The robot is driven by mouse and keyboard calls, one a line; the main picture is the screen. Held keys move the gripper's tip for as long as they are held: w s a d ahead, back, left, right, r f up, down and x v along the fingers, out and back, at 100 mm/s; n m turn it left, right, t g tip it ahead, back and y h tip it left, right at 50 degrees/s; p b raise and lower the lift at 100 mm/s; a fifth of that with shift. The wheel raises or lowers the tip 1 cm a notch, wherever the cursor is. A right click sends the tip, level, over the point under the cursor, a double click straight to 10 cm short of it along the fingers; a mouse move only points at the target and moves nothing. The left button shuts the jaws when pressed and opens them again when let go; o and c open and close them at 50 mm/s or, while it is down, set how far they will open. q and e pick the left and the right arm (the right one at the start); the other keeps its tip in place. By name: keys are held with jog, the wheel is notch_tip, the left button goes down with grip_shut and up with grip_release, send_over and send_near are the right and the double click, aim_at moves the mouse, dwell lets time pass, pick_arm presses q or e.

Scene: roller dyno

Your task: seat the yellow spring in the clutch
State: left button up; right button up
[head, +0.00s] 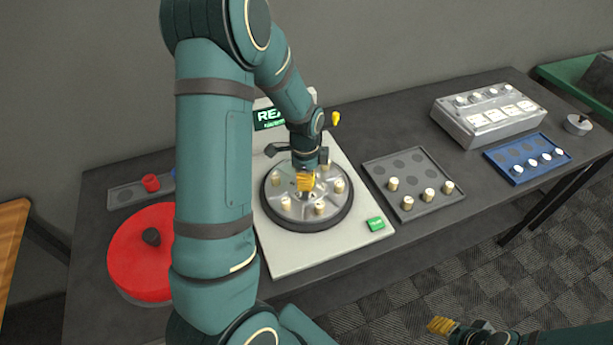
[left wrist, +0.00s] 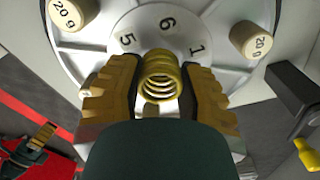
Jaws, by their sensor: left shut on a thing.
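My left gripper (head: 305,182) is over the middle of a round grey metal plate with a dark rim (head: 282,212). In the left wrist view, the left gripper (left wrist: 158,90) is shut on the yellow spring (left wrist: 160,77), with one finger on each side of the coils. The spring lies between the fingertips, in front of the numbered plate face (left wrist: 190,20). I cannot tell whether it touches the plate. The clutch's seat is not clearly visible; the gripper hides the plate's centre. My right gripper (head: 441,325) is at the lower right, away from the bench; its jaw opening is unclear.
Cream 20 g weights (left wrist: 251,40) stand around the plate. A yellow-tipped lever (head: 335,118) rises behind it. A grey tray with pegs (head: 420,210), a blue tray (head: 520,172) and a metal box (head: 470,135) are right; a red disc (head: 135,265) is left.

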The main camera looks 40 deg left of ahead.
pick_arm(q)
jog(key=shift+f+b, duration=0.5)
jog(key=shift+f, duration=0.05)
jog(key=o, duration=1.6)
jog(key=shift+o, duration=0.2)
jog(key=shift+r, duration=0.15)
jog(key=shift+r+p, duration=2.5)
jog(key=shift+r, duration=0.9)
